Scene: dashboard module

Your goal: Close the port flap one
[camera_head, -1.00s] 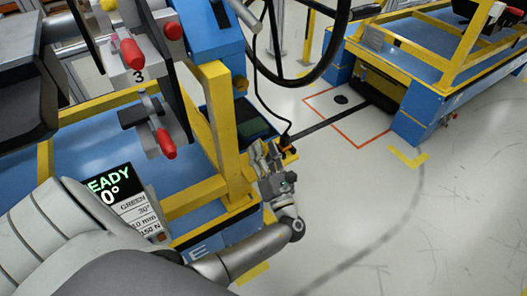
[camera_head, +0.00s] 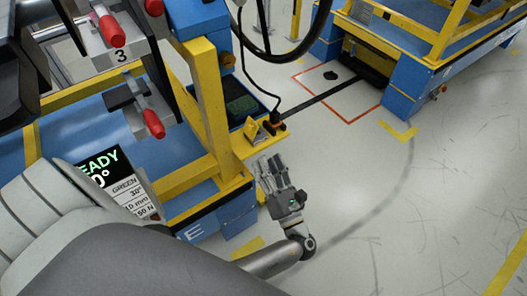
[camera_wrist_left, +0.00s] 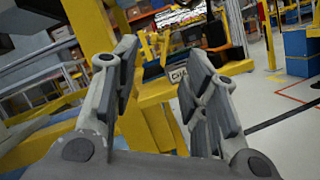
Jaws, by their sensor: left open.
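A small yellow flap (camera_head: 252,131) stands raised and tilted on a yellow bracket beside the cart's yellow post, in the head view. I take it for port flap one. A black cable plug with an orange part (camera_head: 278,123) sits right beside it. My left gripper (camera_head: 268,168) is open and empty, a little below and in front of the flap, apart from it. In the left wrist view the yellow bracket with a tilted yellow plate (camera_wrist_left: 153,62) shows beyond and between my open fingers (camera_wrist_left: 155,95). My right gripper is not in view.
A black cable (camera_head: 246,70) hangs down to the plug. The cart's yellow post (camera_head: 215,110) stands left of the flap. A dark green-black tray (camera_head: 243,106) lies behind. Red-handled clamps (camera_head: 150,120) are at the upper left. The floor to the right (camera_head: 400,210) is clear.

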